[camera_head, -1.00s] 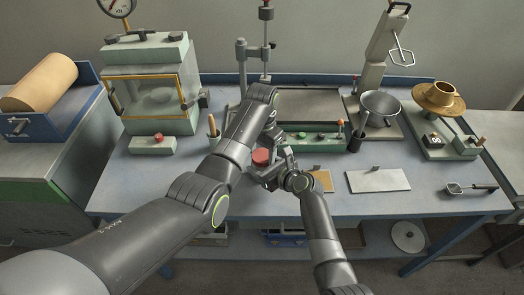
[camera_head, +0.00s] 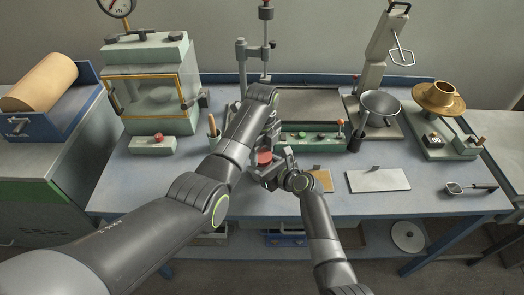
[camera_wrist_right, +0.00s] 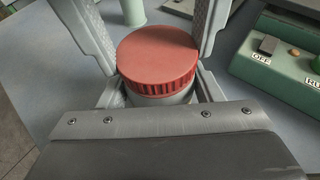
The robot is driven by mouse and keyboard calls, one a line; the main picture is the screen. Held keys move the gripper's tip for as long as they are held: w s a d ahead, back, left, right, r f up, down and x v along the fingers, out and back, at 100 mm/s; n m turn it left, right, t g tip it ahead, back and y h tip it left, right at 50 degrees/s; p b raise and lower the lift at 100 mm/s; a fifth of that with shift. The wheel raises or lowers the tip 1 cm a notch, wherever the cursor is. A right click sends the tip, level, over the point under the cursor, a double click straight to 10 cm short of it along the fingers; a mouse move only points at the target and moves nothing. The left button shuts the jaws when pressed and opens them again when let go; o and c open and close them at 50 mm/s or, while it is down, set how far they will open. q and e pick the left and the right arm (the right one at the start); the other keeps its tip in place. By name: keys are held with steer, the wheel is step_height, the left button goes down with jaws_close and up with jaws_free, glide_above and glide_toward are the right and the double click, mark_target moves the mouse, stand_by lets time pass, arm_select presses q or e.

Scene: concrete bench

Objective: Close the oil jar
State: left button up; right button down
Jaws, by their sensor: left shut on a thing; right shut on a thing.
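The oil jar (camera_wrist_right: 166,98) stands upright in the right wrist view, mostly hidden under its red ribbed lid (camera_wrist_right: 158,50). The lid rests on top, looks level, and also shows in the camera_head view (camera_head: 264,158). Whether it is fully seated, I cannot tell. My right gripper (camera_head: 268,172) is shut on the jar body from the front, one finger on each side. My left gripper (camera_head: 272,136) comes down from behind and above. Its fingers flank the lid's sides in the right wrist view (camera_wrist_right: 156,30), shut on it. In the camera_head view, my left forearm hides part of this.
A green switch box (camera_head: 310,137) stands just right of the jar, behind my right gripper. The front left bench top is clear.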

arm_select(q)
steer(key=shift+m, duration=1.2)
steer(key=o, duration=1.2)
steer(key=shift+c, duration=0.2)
step_height(320, 180, up, 8)
steer(key=shift+f, duration=0.2)
arm_select(e)
steer(key=shift+c, duration=1.6)
jaws_free()
steer(key=shift+d, duration=0.1)
